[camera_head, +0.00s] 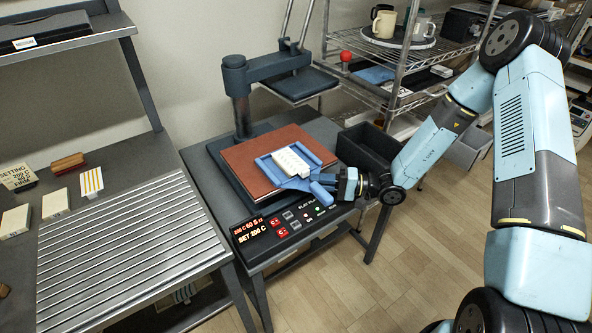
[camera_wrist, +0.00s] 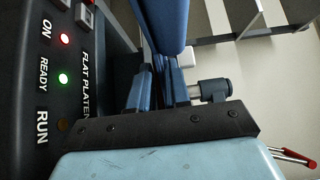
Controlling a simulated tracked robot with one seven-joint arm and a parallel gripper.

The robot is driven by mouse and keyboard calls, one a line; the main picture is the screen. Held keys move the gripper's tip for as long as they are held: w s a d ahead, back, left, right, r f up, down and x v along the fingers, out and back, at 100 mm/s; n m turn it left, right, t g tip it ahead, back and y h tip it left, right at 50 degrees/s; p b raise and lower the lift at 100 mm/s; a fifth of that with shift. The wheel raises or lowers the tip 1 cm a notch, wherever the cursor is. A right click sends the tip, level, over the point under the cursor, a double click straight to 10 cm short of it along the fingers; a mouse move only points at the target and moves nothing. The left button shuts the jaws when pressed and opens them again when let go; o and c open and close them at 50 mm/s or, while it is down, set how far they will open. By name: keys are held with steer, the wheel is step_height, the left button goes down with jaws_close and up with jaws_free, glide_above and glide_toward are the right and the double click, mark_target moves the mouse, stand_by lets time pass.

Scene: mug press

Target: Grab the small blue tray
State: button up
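The small blue tray (camera_head: 268,168) lies on the brown platen (camera_head: 245,165) of the press, with a white ribbed block (camera_head: 291,161) in it. Its handle side points right, toward my gripper (camera_head: 322,186). My gripper is low at the platen's right front edge, with blue finger parts at the handle end. In the wrist view, a large blue piece fills the top centre, in front of my gripper (camera_wrist: 158,90). The fingers and the handle overlap there, so I cannot tell whether they are shut on it.
The control panel (camera_head: 283,229) is close below my gripper; its READY light shows green. A dark open bin (camera_head: 368,150) stands to the right. The press column (camera_head: 240,112) and swung-aside upper plate (camera_head: 300,84) rise behind. A slatted metal table (camera_head: 128,245) is at left.

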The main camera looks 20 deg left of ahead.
steer(key=shift+s+a, duration=0.15)
steer(key=shift+a, duration=1)
steer(key=shift+c, duration=0.3)
jaws_close()
